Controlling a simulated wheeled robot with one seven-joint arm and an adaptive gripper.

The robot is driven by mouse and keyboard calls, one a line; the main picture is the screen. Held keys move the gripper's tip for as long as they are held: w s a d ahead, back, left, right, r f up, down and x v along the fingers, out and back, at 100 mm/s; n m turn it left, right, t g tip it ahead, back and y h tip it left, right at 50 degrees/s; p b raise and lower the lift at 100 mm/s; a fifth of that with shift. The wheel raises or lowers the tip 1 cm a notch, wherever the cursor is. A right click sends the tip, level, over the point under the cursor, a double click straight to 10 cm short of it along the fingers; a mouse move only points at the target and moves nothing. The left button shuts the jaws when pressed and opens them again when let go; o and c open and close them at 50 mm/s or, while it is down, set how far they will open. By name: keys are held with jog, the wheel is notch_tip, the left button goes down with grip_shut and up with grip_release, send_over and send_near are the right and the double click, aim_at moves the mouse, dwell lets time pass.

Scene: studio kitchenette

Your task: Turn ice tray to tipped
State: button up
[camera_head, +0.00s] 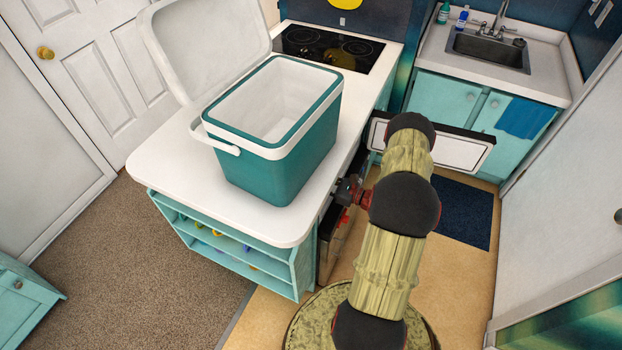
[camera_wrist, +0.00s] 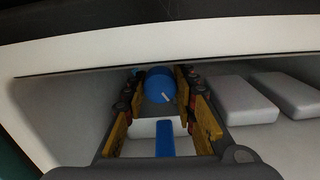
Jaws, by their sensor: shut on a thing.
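In the wrist view my gripper (camera_wrist: 163,88) has its two yellow-sided fingers on either side of a round blue knob (camera_wrist: 159,80) with a white mark. The fingers are shut on the knob. Pale blocks (camera_wrist: 248,98) on a grey base lie to the right of the fingers; they may belong to the ice tray, but I cannot tell. A blue strip (camera_wrist: 164,138) between white areas shows lower, between the fingers. In the head view my gripper (camera_head: 347,191) is at the counter's right side, with its fingertips hidden.
A teal cooler (camera_head: 280,160) with its lid up stands on the white counter (camera_head: 180,185). An open white-lined panel (camera_head: 435,145) juts out behind my arm. A white edge (camera_wrist: 180,36) spans the top of the wrist view. Tan floor (camera_head: 470,270) is clear at the right.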

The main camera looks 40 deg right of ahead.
jog(key=shift+f, duration=0.1)
dwell(0.4)
jog(key=o, duration=1)
jog(key=shift+o, duration=0.8)
jog(key=shift+s, duration=0.1)
jog(key=v, duration=1.1)
jog(key=shift+s+d, duration=0.2)
jog(key=shift+s, duration=0.15)
